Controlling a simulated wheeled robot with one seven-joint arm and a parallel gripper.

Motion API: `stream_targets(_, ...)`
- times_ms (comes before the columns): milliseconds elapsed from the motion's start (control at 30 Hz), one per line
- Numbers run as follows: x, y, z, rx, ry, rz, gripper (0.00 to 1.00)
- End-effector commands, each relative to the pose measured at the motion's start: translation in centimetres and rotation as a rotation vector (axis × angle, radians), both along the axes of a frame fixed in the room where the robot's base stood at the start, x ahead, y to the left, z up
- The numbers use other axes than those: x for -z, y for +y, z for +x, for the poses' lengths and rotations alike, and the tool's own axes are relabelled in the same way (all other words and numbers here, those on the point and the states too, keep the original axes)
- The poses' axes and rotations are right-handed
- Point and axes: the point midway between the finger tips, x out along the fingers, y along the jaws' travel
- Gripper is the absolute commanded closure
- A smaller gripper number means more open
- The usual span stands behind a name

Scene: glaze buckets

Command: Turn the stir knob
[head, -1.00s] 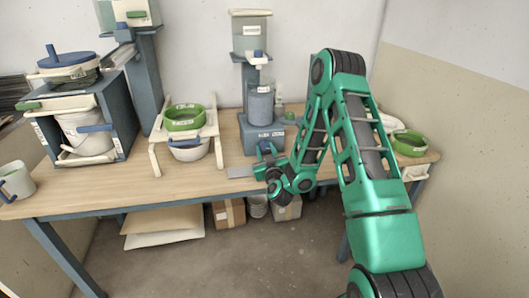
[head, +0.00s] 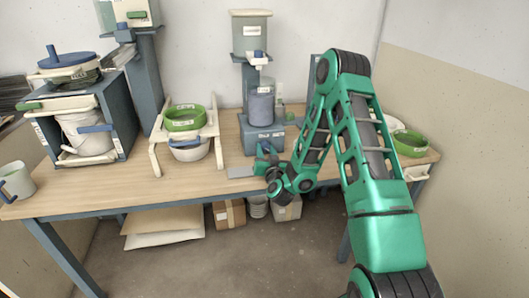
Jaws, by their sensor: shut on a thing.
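A blue-grey mixer stand (head: 250,134) with a white label on its base stands at the middle of the table, with a grey-blue bucket (head: 261,108) on it. My green gripper (head: 265,158) is at the front of the base, low over the table. Its jaws are shut on the stir knob, which the fingers mostly hide. How far the knob is turned cannot be seen.
A dispenser (head: 251,38) rises above the bucket. A white rack (head: 154,160) with green and white bowls stands left of the mixer. A blue-grey frame with a pail (head: 82,130) is farther left. A green bowl (head: 410,143) sits at the right end.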

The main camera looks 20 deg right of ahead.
Motion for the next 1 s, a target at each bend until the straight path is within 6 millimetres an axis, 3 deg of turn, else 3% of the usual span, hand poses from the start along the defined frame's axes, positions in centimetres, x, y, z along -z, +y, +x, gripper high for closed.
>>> stream_targets(400, 0.11, 0.33, -0.03, -0.005, -0.038, 0.203, 0.9)
stream_targets(967, 0.14, 0.43, -0.03, -0.007, -0.043, 0.235, 0.9)
stream_targets(1000, 0.15, 0.43, -0.03, -0.007, -0.043, 0.235, 0.58)
